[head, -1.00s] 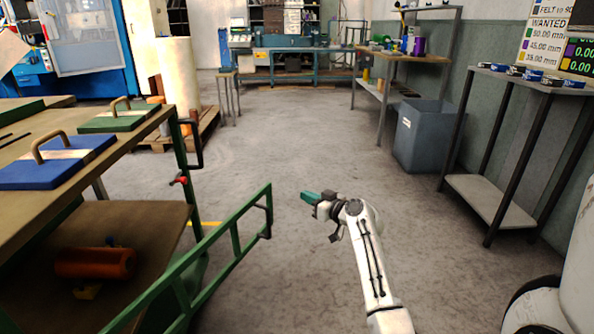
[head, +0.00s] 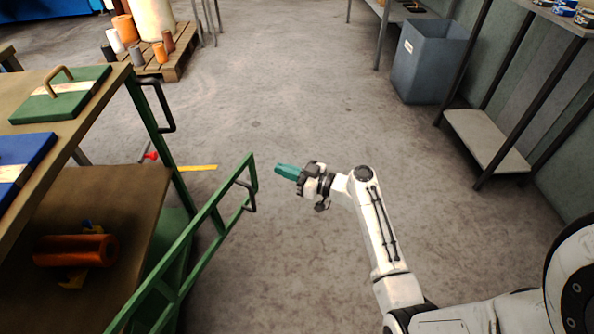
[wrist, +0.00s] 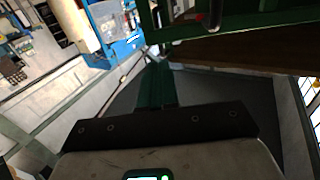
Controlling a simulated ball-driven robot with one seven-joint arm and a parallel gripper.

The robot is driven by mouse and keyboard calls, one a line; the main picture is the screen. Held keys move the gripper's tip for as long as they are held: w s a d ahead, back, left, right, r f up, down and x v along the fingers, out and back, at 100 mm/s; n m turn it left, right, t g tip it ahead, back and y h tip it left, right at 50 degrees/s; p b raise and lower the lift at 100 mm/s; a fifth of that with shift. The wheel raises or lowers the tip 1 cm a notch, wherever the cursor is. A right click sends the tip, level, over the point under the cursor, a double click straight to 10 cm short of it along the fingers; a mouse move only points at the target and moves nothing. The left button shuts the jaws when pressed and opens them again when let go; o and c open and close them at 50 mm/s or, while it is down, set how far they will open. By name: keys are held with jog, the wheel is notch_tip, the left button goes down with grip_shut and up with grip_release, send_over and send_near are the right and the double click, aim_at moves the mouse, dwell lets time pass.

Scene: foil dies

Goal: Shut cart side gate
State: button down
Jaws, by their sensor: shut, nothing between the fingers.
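The cart (head: 112,190) stands at the left in the head view, with a wooden top and a lower shelf. Its green side gate (head: 195,235) stands swung out from the cart, with a dark handle (head: 248,196) near its free end. A green cart post (head: 158,135) has a red-knobbed latch (head: 150,156). My gripper (head: 280,169), with teal fingers, is shut and empty, to the right of the gate's free end and apart from it in the picture. In the wrist view the teal fingers (wrist: 155,88) point toward a green frame bar (wrist: 225,27); which bar it is, I cannot tell.
Blue (head: 25,165) and green (head: 62,93) handled plates lie on the cart top, and an orange roll (head: 75,250) on its shelf. A grey bin (head: 428,62) and a shelf rack (head: 487,140) stand at the right. The floor between is clear.

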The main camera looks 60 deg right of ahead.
aim_at(249, 158)
jog(key=w, duration=0.2)
jog(key=w+a, duration=0.1)
jog(key=w, duration=0.5)
jog(key=shift+a, duration=0.25)
jog(key=shift+w, duration=0.1)
